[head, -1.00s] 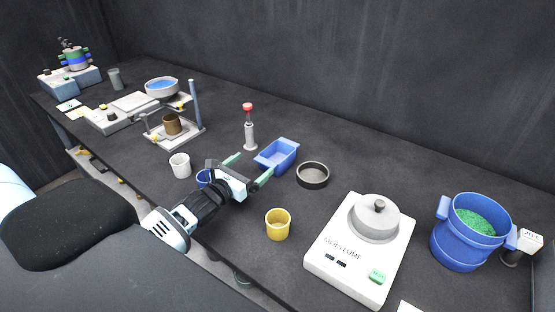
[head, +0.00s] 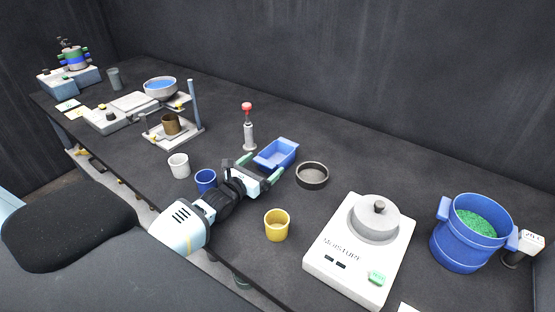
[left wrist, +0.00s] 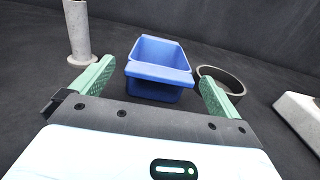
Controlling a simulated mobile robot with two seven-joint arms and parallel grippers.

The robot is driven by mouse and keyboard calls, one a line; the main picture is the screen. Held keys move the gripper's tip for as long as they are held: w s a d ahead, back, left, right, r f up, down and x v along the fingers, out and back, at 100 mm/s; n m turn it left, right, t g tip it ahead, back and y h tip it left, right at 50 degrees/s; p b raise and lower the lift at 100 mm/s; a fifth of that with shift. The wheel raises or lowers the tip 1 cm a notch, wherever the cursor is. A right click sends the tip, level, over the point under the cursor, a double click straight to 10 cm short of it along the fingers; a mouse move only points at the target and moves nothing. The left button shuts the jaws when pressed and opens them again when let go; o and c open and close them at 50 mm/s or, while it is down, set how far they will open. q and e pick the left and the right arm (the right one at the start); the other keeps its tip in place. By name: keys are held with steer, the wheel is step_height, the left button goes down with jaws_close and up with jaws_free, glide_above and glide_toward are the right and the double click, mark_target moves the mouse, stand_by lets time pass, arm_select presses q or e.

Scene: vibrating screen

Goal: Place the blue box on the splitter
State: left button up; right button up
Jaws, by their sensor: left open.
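The blue box (head: 276,153) is an open rectangular tray with a lip, standing on the dark bench. In the left wrist view the blue box (left wrist: 158,72) lies straight ahead, between the lines of the two green fingers. My left gripper (head: 262,168) is open, at the near side of the box, with one finger toward each side. I cannot tell whether the fingers touch it. No part is labelled as the splitter; a stand with a post (head: 191,105), a brown cup and a blue-filled bowl (head: 162,88) is at the left. My right gripper is out of view.
A red-topped grey cylinder (head: 248,130) stands left of the box, and a dark round dish (head: 312,176) is close on its right. White (head: 179,166), blue (head: 206,180) and yellow (head: 277,225) cups stand near the front edge. A moisture meter (head: 358,255) and blue bucket (head: 468,240) are at the right.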

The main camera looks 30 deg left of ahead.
arm_select(q)
steer(key=shift+w+f, duration=0.1)
steer(key=shift+w, duration=0.85)
steer(key=c, duration=1.1)
steer(key=shift+d+r, duration=0.1)
steer(key=shift+r, duration=0.1)
steer(key=shift+r, duration=0.25)
steer(key=r, duration=0.3)
steer(key=shift+s+d, duration=0.1)
steer(key=shift+s, duration=0.2)
steer(key=s+d, duration=0.1)
steer(key=s, duration=0.3)
steer(key=s+d, duration=0.1)
steer(key=s, duration=0.4)
steer(key=s+d+r, duration=0.1)
steer(key=s, duration=0.3)
steer(key=shift+s, duration=0.4)
steer(key=shift+s+d+r, duration=0.1)
steer(key=shift+s+d, duration=0.05)
steer(key=shift+s, duration=0.45)
